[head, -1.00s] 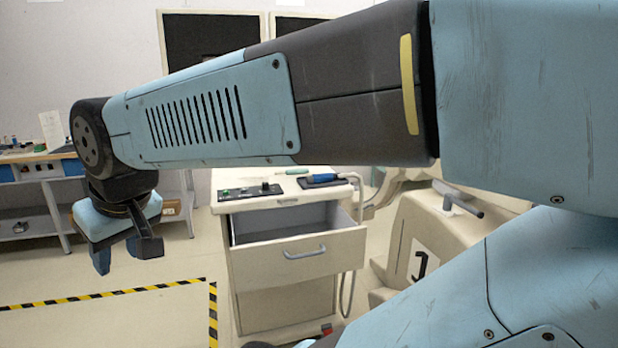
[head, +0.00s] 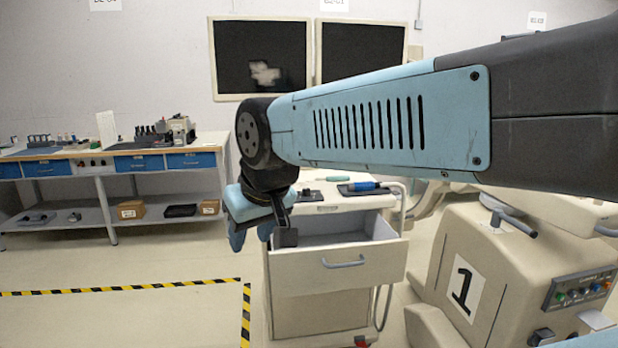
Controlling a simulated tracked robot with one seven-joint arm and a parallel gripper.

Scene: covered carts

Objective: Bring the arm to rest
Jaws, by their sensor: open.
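My gripper (head: 262,238) hangs at the end of my blue and dark grey arm, pointing down. It shows left of centre in the head view, in front of the cart with the pulled-out drawer. Its jaws are open, and I see nothing between them. The arm stretches across the picture from the right edge and hides part of the cart top and the wall behind.
The beige cart (head: 318,314) has its top drawer (head: 345,270) open. A machine marked 1 (head: 505,275) stands at the right. A workbench (head: 110,150) with blue drawers is at the back left. Yellow-black tape (head: 120,288) marks clear floor.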

